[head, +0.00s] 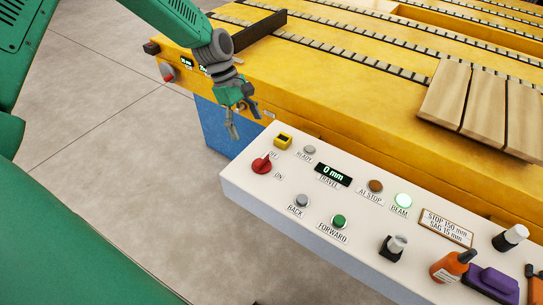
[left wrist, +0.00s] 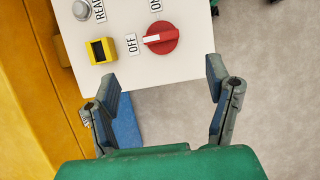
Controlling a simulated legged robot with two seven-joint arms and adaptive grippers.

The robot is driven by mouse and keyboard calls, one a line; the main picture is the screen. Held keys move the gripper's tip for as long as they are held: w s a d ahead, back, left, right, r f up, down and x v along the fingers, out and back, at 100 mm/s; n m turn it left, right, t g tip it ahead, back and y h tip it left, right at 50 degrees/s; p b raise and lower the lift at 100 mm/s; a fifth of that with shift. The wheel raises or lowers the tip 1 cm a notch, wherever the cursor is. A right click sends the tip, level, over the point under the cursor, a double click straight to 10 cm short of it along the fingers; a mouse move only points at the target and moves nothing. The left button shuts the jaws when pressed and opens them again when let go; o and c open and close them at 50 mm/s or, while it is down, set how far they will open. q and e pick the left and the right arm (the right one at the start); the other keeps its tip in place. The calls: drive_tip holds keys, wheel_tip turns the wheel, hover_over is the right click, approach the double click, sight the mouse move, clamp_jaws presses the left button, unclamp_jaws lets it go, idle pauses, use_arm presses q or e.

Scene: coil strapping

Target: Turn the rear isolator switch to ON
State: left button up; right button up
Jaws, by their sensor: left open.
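A red rotary switch (head: 261,165) sits at the left end of the white control panel, between an OFF label (head: 273,154) and an ON label (head: 279,175). In the left wrist view the red switch (left wrist: 161,38) has a white mark that points toward OFF. Another red knob (head: 168,73) is on the far left end of the yellow machine; its labels are too small to read. My left gripper (head: 245,122) is open and empty, just beyond the panel's left end. In the left wrist view its spread fingers (left wrist: 161,84) frame the panel edge, apart from the switch. My right gripper is not in view.
The white panel (head: 232,182) carries a yellow-framed part (head: 283,141), several buttons and a 0 mm display (head: 333,174). An orange bottle (head: 453,266) and a purple item (head: 491,282) are at its right. The yellow machine (head: 330,130) stands behind. Floor at left is clear.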

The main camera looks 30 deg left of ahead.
sight(262, 159)
use_arm(q)
drive_tip(key=b+x, duration=0.1)
drive_tip(key=x, duration=1.1)
drive_tip(key=shift+f, duration=0.2)
drive_tip(key=shift+d, duration=0.1)
drive_tip(key=c, duration=1.2)
